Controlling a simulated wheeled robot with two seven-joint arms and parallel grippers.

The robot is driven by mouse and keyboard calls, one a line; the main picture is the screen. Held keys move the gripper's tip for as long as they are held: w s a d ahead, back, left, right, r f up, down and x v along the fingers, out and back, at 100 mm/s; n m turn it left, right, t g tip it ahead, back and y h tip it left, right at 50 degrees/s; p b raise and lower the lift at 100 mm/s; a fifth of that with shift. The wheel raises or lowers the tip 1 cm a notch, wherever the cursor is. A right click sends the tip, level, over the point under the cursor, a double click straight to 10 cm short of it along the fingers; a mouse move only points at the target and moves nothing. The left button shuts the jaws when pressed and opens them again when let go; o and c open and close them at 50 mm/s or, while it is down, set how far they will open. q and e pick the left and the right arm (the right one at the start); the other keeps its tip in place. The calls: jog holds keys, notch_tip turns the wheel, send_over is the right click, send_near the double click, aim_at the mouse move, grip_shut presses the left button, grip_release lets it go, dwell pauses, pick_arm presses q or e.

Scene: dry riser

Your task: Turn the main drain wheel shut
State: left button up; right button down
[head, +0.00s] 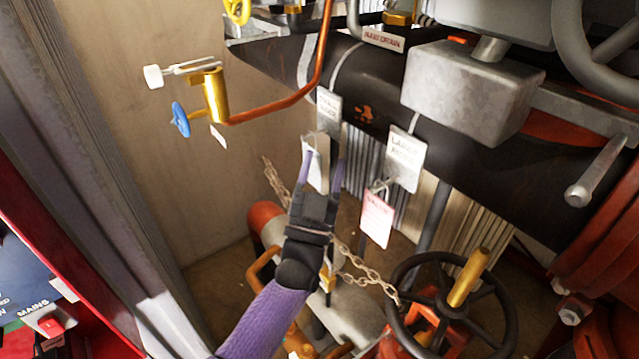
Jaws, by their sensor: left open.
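A tag reading "MAIN DRAIN" (383,40) hangs at the top centre, just below a brass fitting (398,17). No wheel is clearly seen on that fitting; the picture's top edge cuts off what is above it. My left gripper (323,152) is in the middle of the view, pointing up and away. Its fingers are apart, with a pale hanging tag (316,165) showing between them; I cannot tell whether they touch it. The gripper appears lower than the drain tag and to its left. My right gripper is not in view.
A black handwheel (497,290) with a chain (365,268) stands at lower right. A grey wheel (600,78) is at upper right. A small blue wheel (179,119) and a yellow wheel (238,10) are at left. A large dark pipe (370,85) crosses behind the tags.

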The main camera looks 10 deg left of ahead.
pick_arm(q)
jog(key=f, duration=0.2)
jog(key=f+g, duration=0.1)
jog(key=shift+w+a+f, duration=0.1)
jog(key=shift+w+f, duration=0.05)
jog(key=shift+w, duration=0.1)
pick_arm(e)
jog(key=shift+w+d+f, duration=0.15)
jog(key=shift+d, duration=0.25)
